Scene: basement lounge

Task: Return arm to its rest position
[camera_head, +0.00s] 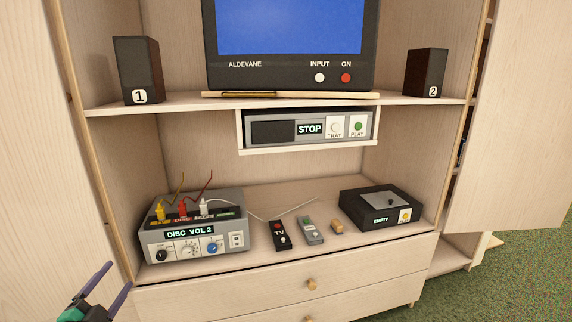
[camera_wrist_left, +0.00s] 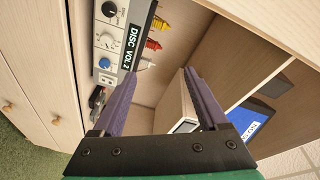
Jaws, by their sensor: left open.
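My left gripper (camera_head: 104,283) is at the lower left in the head view, in front of the cabinet's left side. Its two purple fingers are apart with nothing between them. In the left wrist view the open fingers (camera_wrist_left: 163,95) point toward the cabinet's inside, with the grey amplifier (camera_wrist_left: 110,38) beyond them on the left. In the head view that amplifier (camera_head: 212,252) sits on the lower shelf, reads "DISC VOL 2" and has yellow, red and white plugs on top. My right gripper does not show in either view.
A TV (camera_head: 290,45) stands on the upper shelf between speakers (camera_head: 138,70) and (camera_head: 425,73). A disc player (camera_head: 285,129) reading "STOP" hangs below. Remotes (camera_head: 280,236) and (camera_head: 309,231) and a black box (camera_head: 381,208) reading "EMPTY" lie on the lower shelf. Open doors (camera_head: 515,120) flank the cabinet.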

